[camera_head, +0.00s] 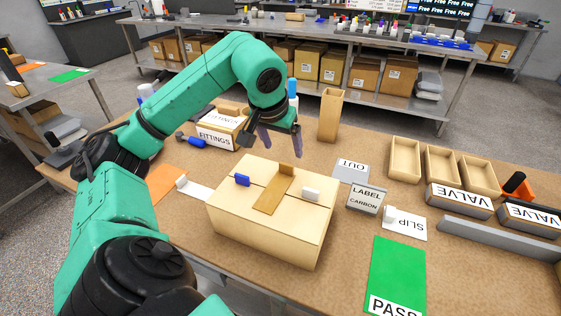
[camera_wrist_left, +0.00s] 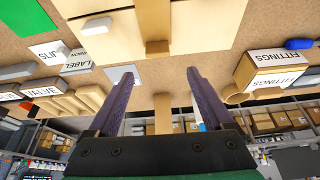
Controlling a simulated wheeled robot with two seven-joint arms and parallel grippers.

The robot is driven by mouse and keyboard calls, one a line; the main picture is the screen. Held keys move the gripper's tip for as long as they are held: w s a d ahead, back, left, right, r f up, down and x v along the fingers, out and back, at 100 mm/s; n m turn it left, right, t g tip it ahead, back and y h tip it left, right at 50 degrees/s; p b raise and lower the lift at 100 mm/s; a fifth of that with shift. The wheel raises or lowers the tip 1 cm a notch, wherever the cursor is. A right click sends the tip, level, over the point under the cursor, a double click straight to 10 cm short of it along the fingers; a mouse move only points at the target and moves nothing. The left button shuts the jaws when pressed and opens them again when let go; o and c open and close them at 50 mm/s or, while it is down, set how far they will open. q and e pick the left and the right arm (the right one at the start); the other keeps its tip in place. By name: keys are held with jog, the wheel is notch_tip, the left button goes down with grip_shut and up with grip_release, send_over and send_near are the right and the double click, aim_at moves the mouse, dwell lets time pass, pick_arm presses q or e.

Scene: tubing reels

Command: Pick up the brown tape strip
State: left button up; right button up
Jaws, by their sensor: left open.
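The brown tape strip (camera_head: 273,194) lies flat along the middle of the closed cardboard box (camera_head: 232,205), over the seam of its top. A short brown tab (camera_head: 286,170) stands up at the strip's far end. In the left wrist view, the strip (camera_wrist_left: 152,20) and its tab show at the top, ahead of the fingers. My left gripper (camera_head: 282,154) is open and empty, above and beyond the box's far edge, close to the tab but apart from it. It also shows in the left wrist view (camera_wrist_left: 161,73). My right gripper is not in view.
A blue piece (camera_head: 242,180) and a white piece (camera_head: 311,194) sit on the box top. A FITTINGS bin (camera_head: 216,139) and a tall cardboard tube (camera_head: 330,115) stand behind. A LABEL CARBON block (camera_head: 366,199), open trays (camera_head: 441,165) and a green PASS mat (camera_head: 397,270) are right.

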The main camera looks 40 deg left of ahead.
aim_at(287, 164)
pick_arm(q)
jog(key=x, duration=0.4)
jog(key=p+x, duration=0.1)
jog(key=x, duration=0.3)
jog(key=shift+s+d+f, duration=0.1)
jog(key=shift+s+d, duration=0.1)
jog(key=shift+s, duration=0.05)
jog(key=shift+w+f, duration=0.1)
jog(key=shift+f, duration=0.05)
grip_shut()
